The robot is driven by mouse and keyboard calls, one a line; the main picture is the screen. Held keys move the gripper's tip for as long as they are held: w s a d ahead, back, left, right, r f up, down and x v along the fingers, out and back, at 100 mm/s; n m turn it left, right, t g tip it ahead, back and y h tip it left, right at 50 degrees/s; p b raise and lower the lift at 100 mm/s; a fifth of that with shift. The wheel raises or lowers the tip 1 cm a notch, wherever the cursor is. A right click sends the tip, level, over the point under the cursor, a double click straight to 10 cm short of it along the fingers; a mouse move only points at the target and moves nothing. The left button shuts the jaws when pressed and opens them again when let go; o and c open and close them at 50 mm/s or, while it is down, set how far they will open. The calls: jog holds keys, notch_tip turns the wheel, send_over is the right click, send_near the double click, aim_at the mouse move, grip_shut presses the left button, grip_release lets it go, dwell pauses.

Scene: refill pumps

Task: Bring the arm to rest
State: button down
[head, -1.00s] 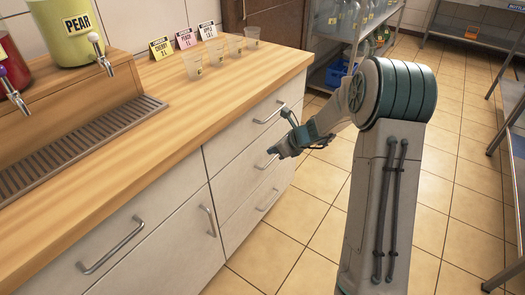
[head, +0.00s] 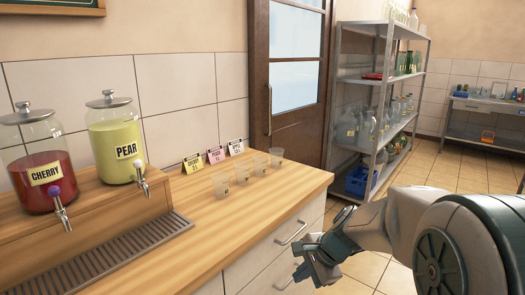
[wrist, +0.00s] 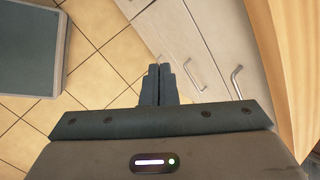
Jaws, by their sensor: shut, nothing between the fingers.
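My gripper (head: 318,262) shows in the head view at the lower middle, beside the counter's drawer front and apart from it. In the wrist view my gripper (wrist: 158,72) has its two fingers together, with nothing between them. It points down past the cabinet fronts (wrist: 190,45), over the tiled floor (wrist: 105,60). My arm is bent, with its large joint at the lower right of the head view.
The wooden counter (head: 205,235) holds a cherry dispenser (head: 40,180), a pear dispenser (head: 118,145), several clear cups (head: 240,174) and three label cards (head: 215,155). A metal shelf (head: 385,75) with bottles and a blue crate (head: 358,182) stands behind. Floor at right is free.

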jog(key=s+d+r+n+h+p, duration=0.2)
jog(key=s+r+n, duration=0.3)
jog(key=s, duration=0.4)
jog(key=s+d+r+n+h+p, duration=0.2)
jog(key=s+d+r+n+p, duration=0.1)
jog(key=s+r+n, duration=0.3)
jog(key=s+n+p, duration=0.1)
jog(key=s+n, duration=0.1)
jog(key=s, duration=0.1)
jog(key=shift+d+r+h+p, duration=0.15)
jog(key=shift+d+h+p, duration=0.1)
jog(key=shift+h+p, duration=0.15)
jog(key=shift+a+n, duration=0.15)
jog(key=shift+n, duration=0.15)
